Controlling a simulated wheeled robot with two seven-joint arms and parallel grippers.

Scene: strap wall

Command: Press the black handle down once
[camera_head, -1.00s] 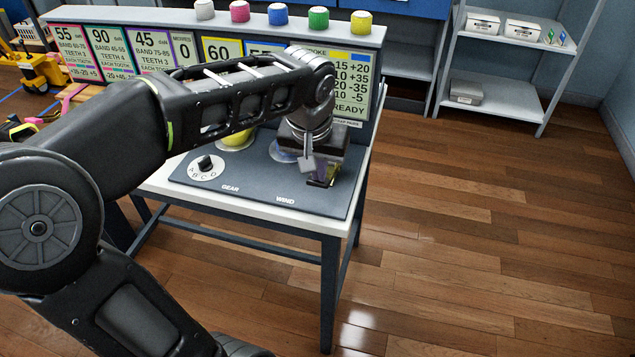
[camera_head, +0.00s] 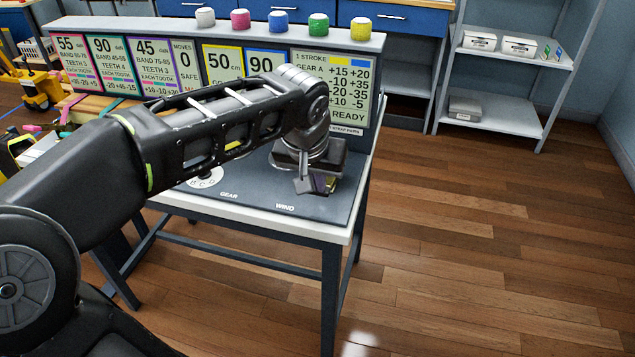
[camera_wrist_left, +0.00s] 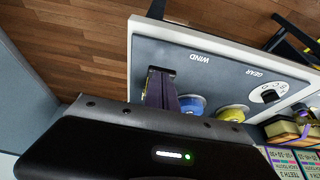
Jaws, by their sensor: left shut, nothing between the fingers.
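My left gripper (camera_head: 322,186) is shut and empty, pointing down over the right part of the dark panel (camera_head: 255,200), just above the word WIND. In the left wrist view its dark fingers (camera_wrist_left: 160,88) reach to the panel beside WIND, with a purple face along one side. I cannot make out the black handle apart from the gripper, nor whether they touch; it may be hidden behind the gripper. My right gripper is out of view.
A lettered dial (camera_wrist_left: 270,94) sits at the GEAR end. A sign board (camera_head: 330,85) rises behind the panel. The floor (camera_head: 480,230) right of the table is clear.

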